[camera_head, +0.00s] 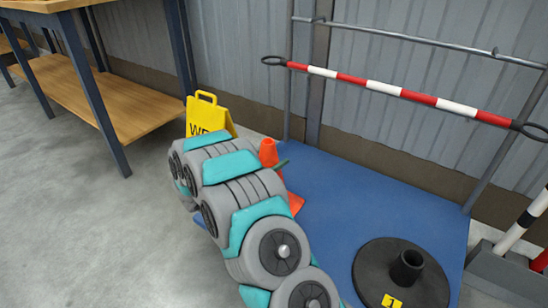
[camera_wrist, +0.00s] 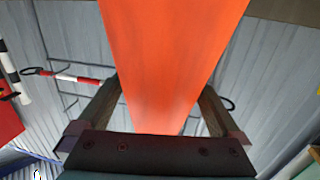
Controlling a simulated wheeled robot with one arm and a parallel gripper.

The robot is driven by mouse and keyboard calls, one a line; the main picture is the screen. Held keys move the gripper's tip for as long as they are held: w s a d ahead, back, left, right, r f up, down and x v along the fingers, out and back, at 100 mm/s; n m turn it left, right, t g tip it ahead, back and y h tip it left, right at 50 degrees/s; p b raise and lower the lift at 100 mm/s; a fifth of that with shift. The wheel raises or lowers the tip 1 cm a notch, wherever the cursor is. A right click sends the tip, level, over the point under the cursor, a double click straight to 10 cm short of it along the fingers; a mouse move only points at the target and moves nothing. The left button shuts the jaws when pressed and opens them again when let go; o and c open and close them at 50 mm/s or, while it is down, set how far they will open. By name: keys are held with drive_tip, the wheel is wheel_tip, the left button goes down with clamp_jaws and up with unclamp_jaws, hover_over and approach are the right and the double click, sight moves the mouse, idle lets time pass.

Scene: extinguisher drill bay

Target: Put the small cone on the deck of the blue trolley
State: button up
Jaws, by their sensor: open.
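An orange cone (camera_head: 268,152) stands beyond my arm in the head view. My arm hides its middle, and part of its orange base (camera_head: 296,203) shows to the right of the arm. In the wrist view the orange cone (camera_wrist: 178,40) fills the space between the two fingers of my gripper (camera_wrist: 159,88). The fingers are open, one on each side of the cone; I cannot tell whether either touches it. A flat blue surface (camera_head: 335,190) lies right of the arm; I cannot tell whether it is the trolley's deck.
A black round base with a socket (camera_head: 370,270) and a yellow tag stands on the blue surface. A red-and-white bar (camera_head: 383,88) spans a metal rack behind. A yellow sign (camera_head: 208,117) stands behind my arm. A wooden bench (camera_head: 110,95) is at left, with clear floor before it.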

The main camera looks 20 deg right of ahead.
drive_tip(key=v, duration=1.1)
drive_tip(key=w+a+r+n+t+y, duration=0.4)
drive_tip(key=w+a+r+t+y, duration=0.15)
drive_tip(key=w+a+y, duration=0.45)
drive_tip(key=s+a+r+n+g+y, duration=0.3)
drive_tip(key=s+a+r+n+y, duration=0.35)
drive_tip(key=s+a+y, duration=0.35)
drive_tip(key=s+d+n+g+h, duration=0.1)
drive_tip(key=s+d+g, duration=0.2)
drive_tip(key=s, duration=1.2)
drive_tip(key=s+d+f+g+h, duration=0.1)
drive_tip(key=s+d+g, duration=0.3)
drive_tip(key=s+d, duration=0.4)
drive_tip(key=s+d+f+n+g+h, duration=0.1)
drive_tip(key=s+d+g, duration=0.3)
drive_tip(key=s, duration=1.7)
drive_tip(key=shift+s+d+n+h, duration=0.4)
drive_tip(key=shift+d+h, duration=0.2)
drive_tip(key=shift+d, duration=0.15)
